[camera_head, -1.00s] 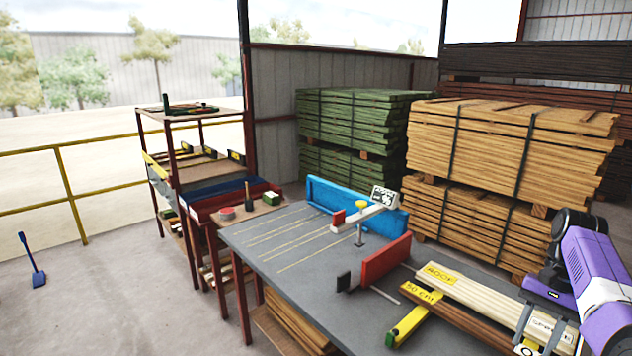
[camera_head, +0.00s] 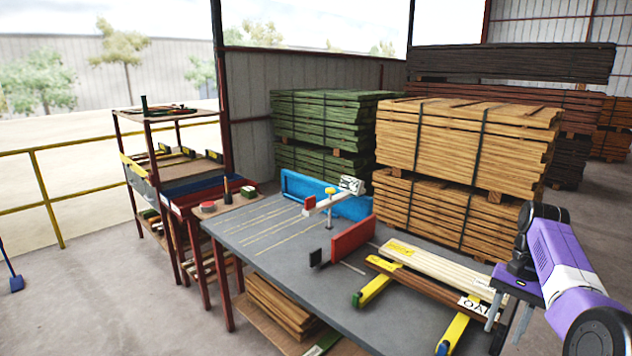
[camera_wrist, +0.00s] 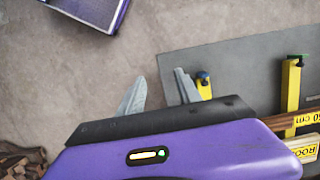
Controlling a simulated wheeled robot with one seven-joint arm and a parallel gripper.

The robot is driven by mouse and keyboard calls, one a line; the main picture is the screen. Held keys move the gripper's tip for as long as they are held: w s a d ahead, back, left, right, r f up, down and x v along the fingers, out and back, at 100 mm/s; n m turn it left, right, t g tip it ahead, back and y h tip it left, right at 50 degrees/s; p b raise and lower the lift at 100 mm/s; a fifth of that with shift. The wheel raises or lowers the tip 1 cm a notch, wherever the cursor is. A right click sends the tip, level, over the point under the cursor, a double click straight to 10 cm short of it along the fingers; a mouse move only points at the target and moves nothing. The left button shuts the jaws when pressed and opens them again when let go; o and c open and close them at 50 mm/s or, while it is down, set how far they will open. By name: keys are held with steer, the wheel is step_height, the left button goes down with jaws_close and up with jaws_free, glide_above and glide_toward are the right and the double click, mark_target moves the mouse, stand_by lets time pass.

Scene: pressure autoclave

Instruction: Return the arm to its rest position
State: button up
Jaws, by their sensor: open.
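My purple arm runs down the right side of the head view. My gripper (camera_head: 508,318) hangs with its grey fingers pointing down at the near right end of the grey worktable (camera_head: 262,262). In the wrist view my gripper (camera_wrist: 158,90) is open, with nothing between its fingers. One finger shows over bare floor and the other over the edge of the worktable (camera_wrist: 235,70).
Pale boards (camera_head: 440,264) and a brown board rest on yellow supports (camera_head: 373,290) on the worktable. A red block (camera_head: 352,240) and a blue fence (camera_head: 345,203) stand behind. A shelf rack (camera_head: 150,180) is left, lumber stacks (camera_head: 460,145) behind. Floor shows at far left.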

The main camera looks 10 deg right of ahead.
steer(key=w+d+t+h, duration=0.5)
steer(key=w+d+t, duration=0.3)
steer(key=w+d, duration=0.3)
steer(key=s+a+f+n+t+h+b, duration=0.35)
steer(key=s+a+f+t, duration=0.25)
steer(key=a+f, duration=0.35)
steer(key=s+a+f+n+t+b, duration=0.1)
steer(key=s+a+f+n+t, duration=0.15)
steer(key=s+a, duration=1)
steer(key=s+a+n+y+b, duration=0.1)
steer(key=s+a, duration=0.4)
steer(key=s, duration=0.6)
steer(key=s+a+r+n+y+b, duration=0.1)
steer(key=s+a, duration=0.5)
steer(key=s, duration=0.6)
steer(key=s+a+n+y+b, duration=0.2)
steer(key=s+a, duration=0.4)
steer(key=s, duration=0.6)
steer(key=shift+a+r+y+b, duration=0.15)
steer(key=shift+r+y+b, duration=0.2)
steer(key=shift+y+b, duration=0.55)
